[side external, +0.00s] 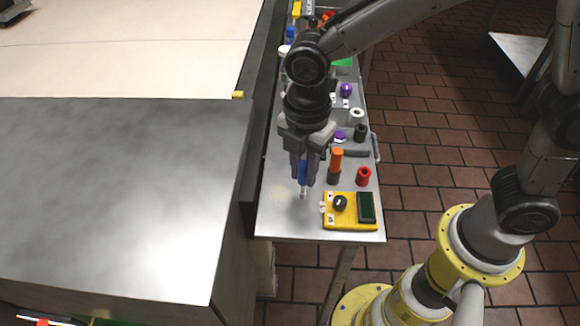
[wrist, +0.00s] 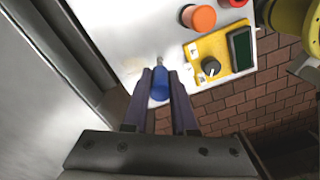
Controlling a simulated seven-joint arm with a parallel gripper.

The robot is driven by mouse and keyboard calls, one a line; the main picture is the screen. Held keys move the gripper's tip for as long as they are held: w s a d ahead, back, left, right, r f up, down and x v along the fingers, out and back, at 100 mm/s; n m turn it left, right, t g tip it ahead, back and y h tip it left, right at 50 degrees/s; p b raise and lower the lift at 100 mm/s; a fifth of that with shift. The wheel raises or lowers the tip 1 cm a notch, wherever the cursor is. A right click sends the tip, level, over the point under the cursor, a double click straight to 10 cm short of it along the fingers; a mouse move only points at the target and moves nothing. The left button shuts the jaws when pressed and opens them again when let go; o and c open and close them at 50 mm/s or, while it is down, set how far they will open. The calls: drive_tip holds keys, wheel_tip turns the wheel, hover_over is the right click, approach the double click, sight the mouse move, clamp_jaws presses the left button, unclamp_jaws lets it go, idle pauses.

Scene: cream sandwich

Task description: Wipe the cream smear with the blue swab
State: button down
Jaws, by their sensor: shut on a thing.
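My gripper (side external: 305,176) points down over the narrow metal side table and is shut on the blue swab (side external: 302,172). The swab's pale tip (side external: 303,194) points down, close to the table top; I cannot tell whether it touches. In the wrist view the blue swab (wrist: 159,86) sits between the two dark purple fingers, its thin tip (wrist: 159,62) reaching past them. A faint cream smear (side external: 283,190) shows on the table just left of the swab tip.
A yellow box with a black knob and dark screen (side external: 350,212) stands right of the swab. An orange-topped cylinder (side external: 336,160) and a red cylinder (side external: 362,176) stand behind it. A large metal counter (side external: 120,190) lies to the left, beyond a dark gap.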

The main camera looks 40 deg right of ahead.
drive_tip(key=shift+s+d, duration=0.35)
drive_tip(key=shift+w+a, duration=2.7)
drive_tip(key=shift+w+a+r, duration=0.15)
drive_tip(key=shift+a, duration=0.05)
wheel_tip(320, 180, up, 8)
